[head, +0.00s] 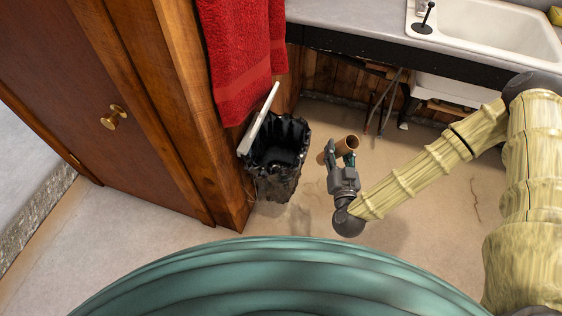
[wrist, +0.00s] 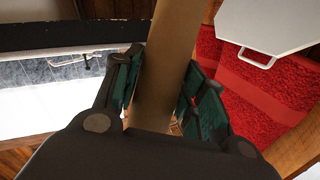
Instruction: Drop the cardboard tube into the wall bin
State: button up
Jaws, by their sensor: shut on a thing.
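The cardboard tube (head: 348,144) is a short brown roll, held between the fingers of my gripper (head: 341,160). In the wrist view the tube (wrist: 165,75) runs up between the two green-padded fingers of my gripper (wrist: 158,100), which are shut on it. The wall bin (head: 277,155) is lined with a black bag and hangs by the wooden cabinet, its mouth open upward. A pale lid or panel (head: 259,120) stands tilted at its left rim. My gripper and the tube are to the right of the bin, apart from it. The bin's inside is dark.
A red towel (head: 236,60) hangs above the bin and also shows in the wrist view (wrist: 245,100). A counter (head: 340,14) with a white sink (head: 490,30) runs along the back. The wooden cabinet (head: 165,90) stands left. Floor around the bin is clear.

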jog(key=w+a+f+n+y+b, duration=0.1)
jog(key=w+a+f+y+b, duration=0.15)
jog(key=w+a+b, duration=0.65)
jog(key=w+a+f+n+y+b, duration=0.1)
jog(key=w+a+f+b, duration=0.3)
jog(key=w+a+b, duration=0.55)
notch_tip(320, 180, down, 6)
jog(key=w+d+b, duration=0.1)
jog(key=d+b, duration=0.1)
jog(key=b, duration=0.2)
jog(key=shift+w+r, duration=0.15)
jog(key=shift+w, duration=0.15)
jog(key=o, duration=1.1)
jog(key=shift+c, duration=0.2)
jog(key=shift+s, duration=0.1)
jog(key=v, duration=1.1)
jog(key=shift+s+r, duration=0.2)
jog(key=shift+s, duration=0.2)
